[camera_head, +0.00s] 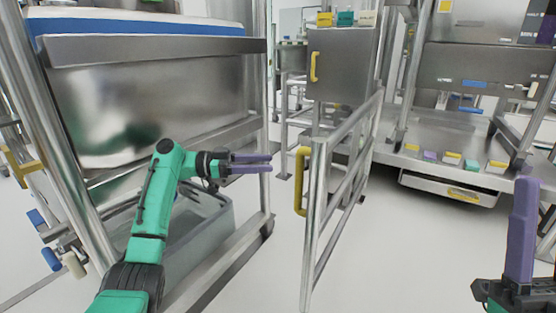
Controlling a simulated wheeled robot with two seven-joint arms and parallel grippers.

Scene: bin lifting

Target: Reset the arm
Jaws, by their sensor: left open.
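My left arm is green and comes in from the lower left, bent at the elbow. My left gripper (268,163) has purple fingers that point right. The fingers are apart with nothing between them, in front of the steel frame on the left. My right gripper (524,230) shows only in part at the lower right edge. One purple finger points up, and the rest is cut off, so its opening cannot be judged.
A grey bin (215,225) sits low inside the left steel frame, behind my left arm. A metal gate (318,210) with a yellow handle (301,180) stands in the middle. A steel platform (415,155) with small coloured blocks is at the right. The white floor between is clear.

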